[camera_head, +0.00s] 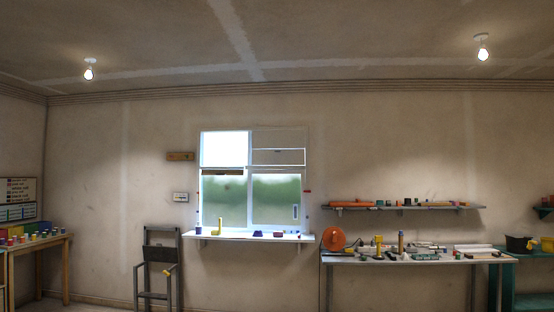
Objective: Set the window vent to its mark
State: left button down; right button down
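The window (250,200) is on the far wall, a little left of the middle of the head view. Its upper left pane (225,148) is bright, and a thin frame outline crosses the upper right part (280,150). The lower panes are frosted green, and a small handle-like rectangle (295,212) shows at the lower right. Small red and blue marks (307,191) sit beside the right frame. I cannot tell which of these is the vent or its mark. Neither of my grippers is in view.
A sill shelf (215,235) under the window holds small coloured items. A folding step ladder (160,265) stands left of it. A cluttered workbench (350,259) with an orange round object (333,239) stands to the right, below a wall shelf (400,208). A table (50,243) with coloured pots stands far left.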

aim_at(293, 157)
jog(key=i, duration=4.6)
jog(key=j+u, duration=0.05)
jog(key=j, duration=0.05)
